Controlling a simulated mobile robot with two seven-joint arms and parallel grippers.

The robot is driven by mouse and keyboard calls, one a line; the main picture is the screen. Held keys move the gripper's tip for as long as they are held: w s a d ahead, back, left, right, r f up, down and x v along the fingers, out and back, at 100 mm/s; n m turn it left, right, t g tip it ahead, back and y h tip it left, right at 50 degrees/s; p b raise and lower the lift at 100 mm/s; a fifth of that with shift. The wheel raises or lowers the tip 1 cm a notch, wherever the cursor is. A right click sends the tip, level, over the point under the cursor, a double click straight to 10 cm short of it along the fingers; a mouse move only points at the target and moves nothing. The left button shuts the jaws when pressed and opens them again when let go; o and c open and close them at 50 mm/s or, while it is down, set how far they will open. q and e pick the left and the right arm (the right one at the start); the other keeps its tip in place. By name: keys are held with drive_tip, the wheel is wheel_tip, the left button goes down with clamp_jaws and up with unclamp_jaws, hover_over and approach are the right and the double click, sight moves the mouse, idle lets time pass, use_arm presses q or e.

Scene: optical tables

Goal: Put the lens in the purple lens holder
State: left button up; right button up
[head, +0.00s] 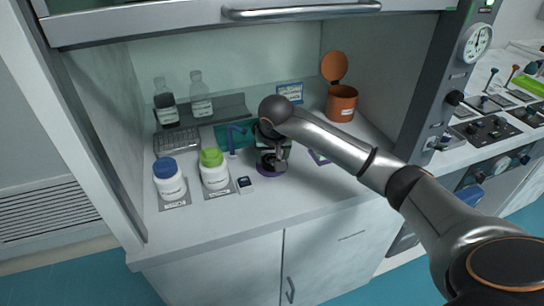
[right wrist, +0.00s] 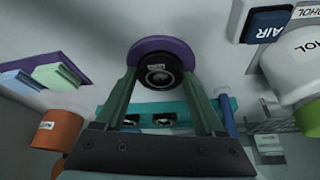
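The purple lens holder (head: 269,172) shows as a round purple disc on the hood's worktop in the head view. It also shows in the right wrist view (right wrist: 160,44), behind the lens. The lens (right wrist: 159,76) is a short black barrel with a glassy centre, in front of the disc. My right gripper (right wrist: 160,72) has one finger on each side of the barrel, and both seem to touch it. In the head view my right gripper (head: 272,160) is over the disc and partly hides it. I cannot tell whether the barrel rests on the disc. My left gripper is not in view.
White jars with a blue lid (head: 169,181) and a green lid (head: 214,171) stand left of the gripper. A small dark blue box (head: 245,184) is nearby. An orange pot (head: 341,103) stands at the back right. The worktop's front is clear.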

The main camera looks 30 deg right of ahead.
drive_tip(key=o, duration=0.4)
drive_tip(key=shift+c, duration=0.2)
drive_tip(key=shift+s+r, duration=0.1)
drive_tip(key=shift+r, duration=0.4)
drive_tip(key=v, duration=1.1)
drive_tip(key=shift+p, duration=0.3)
drive_tip(key=shift+s+a+r, duration=0.1)
drive_tip(key=shift+r, duration=0.05)
